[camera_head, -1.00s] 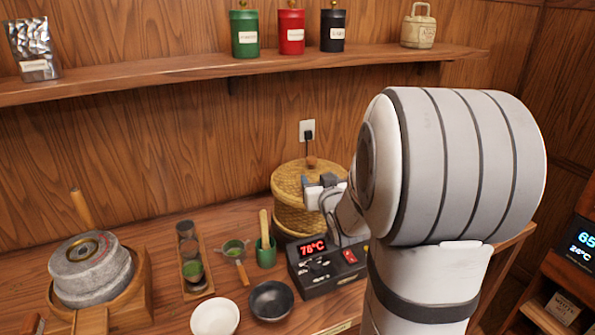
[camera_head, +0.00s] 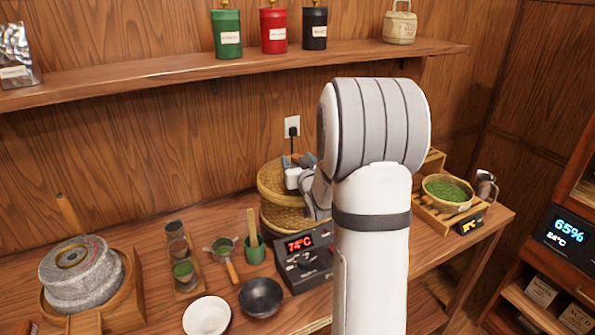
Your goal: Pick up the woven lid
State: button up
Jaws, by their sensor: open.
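The woven lid (camera_head: 270,182) is a round tan cover on the bamboo steamer (camera_head: 283,220) at the back of the counter. A small brown knob at its top shows only partly. My gripper (camera_head: 299,165) is open at the top of the lid, around or just in front of the knob; I cannot tell which, nor whether it touches. My gripper and arm hide the right side of the lid and steamer.
A black heater (camera_head: 303,258) reading 74°C stands in front of the steamer. A green whisk cup (camera_head: 254,250), a dark bowl (camera_head: 261,297) and a white bowl (camera_head: 207,316) are to the left. A bamboo tray of green leaves (camera_head: 447,191) is to the right. A shelf (camera_head: 200,68) runs above.

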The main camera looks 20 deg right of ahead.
jog(key=c, duration=1.1)
jog(key=shift+r, duration=0.1)
jog(key=shift+c, duration=0.2)
